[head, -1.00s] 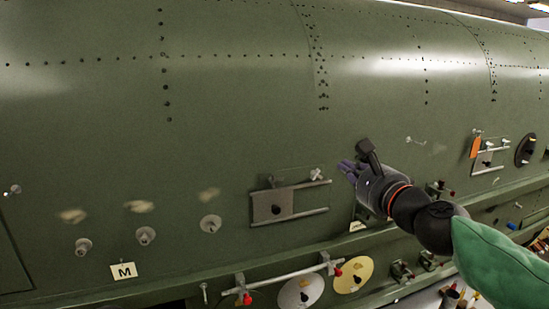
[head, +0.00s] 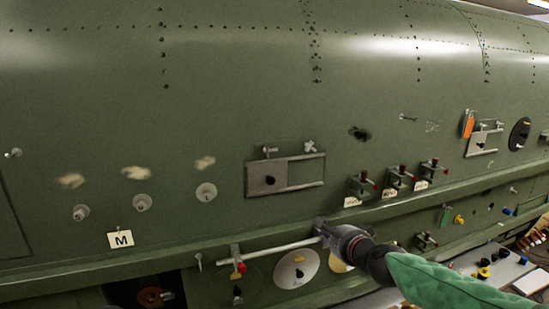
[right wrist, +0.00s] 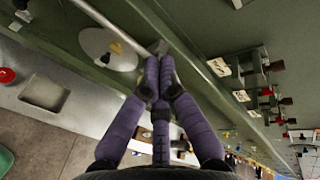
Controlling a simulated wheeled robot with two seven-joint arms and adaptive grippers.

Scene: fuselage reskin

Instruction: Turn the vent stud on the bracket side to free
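A framed grey sliding plate (head: 268,178) with a dark knob sits mid-panel in the head view. It looks like the vent. A left cross-shaped stud (head: 268,151) and a right one (head: 310,147) stand at its upper rail. I cannot tell which is on the bracket side. My right gripper (head: 322,226) is below and right of this plate, at the right end of a grey bar (head: 282,247). In the right wrist view its purple fingers (right wrist: 159,75) are close together at the bar's grey end fitting (right wrist: 158,46). Whether they pinch anything is hidden. My left gripper is out of view.
Several red-knobbed brackets (head: 398,178) stick out right of the plate. A white disc (head: 297,269) lies below the bar. A ledge runs along the green fuselage. A bench (head: 495,275) with small parts is at lower right. The upper skin is clear.

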